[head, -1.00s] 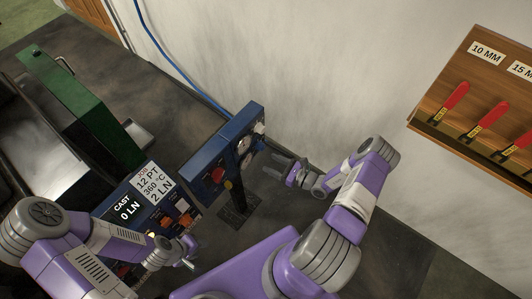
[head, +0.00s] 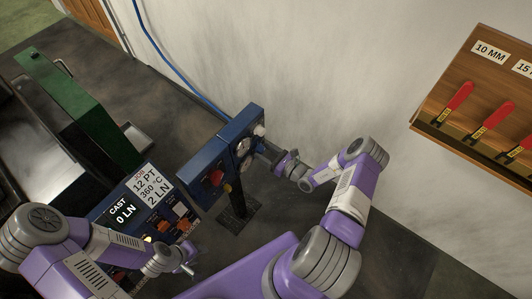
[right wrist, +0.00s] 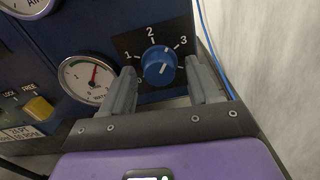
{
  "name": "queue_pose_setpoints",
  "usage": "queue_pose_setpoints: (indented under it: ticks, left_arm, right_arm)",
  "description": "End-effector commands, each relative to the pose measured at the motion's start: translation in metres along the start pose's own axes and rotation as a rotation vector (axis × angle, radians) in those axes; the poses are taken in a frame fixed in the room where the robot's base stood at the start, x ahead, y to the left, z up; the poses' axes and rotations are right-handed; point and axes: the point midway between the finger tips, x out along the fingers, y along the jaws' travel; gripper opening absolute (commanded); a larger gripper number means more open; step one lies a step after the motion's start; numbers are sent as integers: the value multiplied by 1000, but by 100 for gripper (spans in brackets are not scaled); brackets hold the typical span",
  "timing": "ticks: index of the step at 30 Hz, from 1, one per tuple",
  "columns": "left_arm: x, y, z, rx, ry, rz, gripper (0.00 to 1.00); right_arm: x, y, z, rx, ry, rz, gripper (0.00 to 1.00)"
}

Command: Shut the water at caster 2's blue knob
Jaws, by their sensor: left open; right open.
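The blue knob (right wrist: 160,65) sits on a black dial plate marked 1, 2, 3 in the right wrist view. My right gripper (right wrist: 158,92) is open, with one finger on either side of the knob and gaps left between fingers and knob. In the head view my right gripper (head: 268,152) is at the right face of the blue panel box (head: 212,155), and the knob is hidden there. My left gripper (head: 188,262) is open and empty by the lower control panel.
A water gauge (right wrist: 88,78) with a red needle is left of the knob, and a yellow lock/free switch (right wrist: 38,108) is further left. The white wall (right wrist: 265,60) is close on the right. A rack with red-handled tools (head: 490,115) hangs at right.

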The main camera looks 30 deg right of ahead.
Motion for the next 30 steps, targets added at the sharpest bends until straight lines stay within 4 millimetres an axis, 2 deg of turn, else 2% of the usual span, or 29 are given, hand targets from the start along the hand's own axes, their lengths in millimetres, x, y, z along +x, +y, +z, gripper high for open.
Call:
queue_pose_setpoints:
  ticks: [1,11,20,30]
  left_arm:
    - [0,0,0,0,0,0,43]
    - [0,0,0,0,0,0,43]
    - [-2,1,0,0,0,0,43]
    - [-15,6,1,0,0,0,43]
  right_arm:
    - [0,0,0,0,0,0,56]
    - [0,0,0,0,0,0,6]
    - [-1,0,0,-35,0,0,5]
    - [-1,0,2,-252,1,1,5]
